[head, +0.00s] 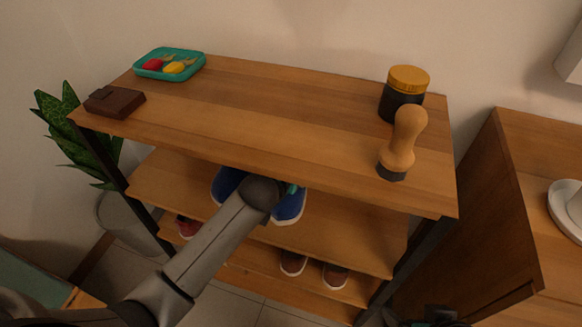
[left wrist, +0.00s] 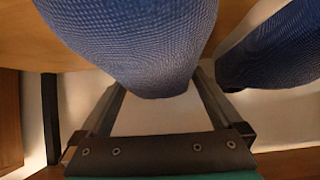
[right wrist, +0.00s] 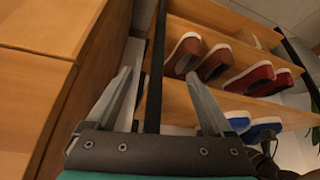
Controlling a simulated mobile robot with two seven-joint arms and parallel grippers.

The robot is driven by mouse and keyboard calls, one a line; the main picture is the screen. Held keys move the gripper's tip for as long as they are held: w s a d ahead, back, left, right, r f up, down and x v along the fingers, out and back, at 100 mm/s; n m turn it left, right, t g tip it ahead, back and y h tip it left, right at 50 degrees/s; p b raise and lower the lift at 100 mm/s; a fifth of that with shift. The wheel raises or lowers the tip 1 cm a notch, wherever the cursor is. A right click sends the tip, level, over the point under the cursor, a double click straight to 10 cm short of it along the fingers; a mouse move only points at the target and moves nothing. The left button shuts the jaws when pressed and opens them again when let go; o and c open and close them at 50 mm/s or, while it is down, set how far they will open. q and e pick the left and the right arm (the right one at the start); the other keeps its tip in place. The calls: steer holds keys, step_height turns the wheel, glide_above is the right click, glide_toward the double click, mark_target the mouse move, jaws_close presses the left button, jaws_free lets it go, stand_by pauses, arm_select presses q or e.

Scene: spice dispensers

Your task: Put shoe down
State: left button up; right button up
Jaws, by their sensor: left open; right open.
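A pair of blue shoes stands on the upper inner shelf (head: 340,235): the left blue shoe (head: 227,184) and the right blue shoe (head: 290,207), partly hidden by my left arm. In the left wrist view, one blue shoe (left wrist: 135,40) fills the space in front of my left gripper (left wrist: 162,82), and the other blue shoe (left wrist: 275,48) is at right. The left gripper is open around or just behind the near shoe; contact cannot be told. My right gripper (right wrist: 158,74) is open and empty, low beside the rack, at the bottom right of the head view (head: 432,318).
The rack top holds a teal tray (head: 196,63), brown wallet (head: 115,102), dark jar (head: 398,103) and wooden stamp-like tool (head: 402,145). A wooden cabinet (head: 470,210) stands right, a plant (head: 70,130) left.

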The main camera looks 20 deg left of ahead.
arm_select(q)
steer(key=shift+s+r+p, duration=0.35)
steer(key=shift+r, duration=0.05)
steer(key=p+v, duration=0.3)
steer(key=v, duration=0.2)
steer(key=shift+s+r, duration=0.25)
steer(key=shift+s, duration=0.05)
steer(key=shift+s+r+p, duration=0.2)
steer(key=shift+s+p, duration=0.15)
steer(key=shift+p, duration=0.05)
arm_select(e)
step_height(320, 180, down, 8)
steer(key=s+d+g, duration=0.1)
steer(key=g, duration=0.1)
steer(key=shift+s+h, duration=0.25)
steer(key=shift+h, duration=0.05)
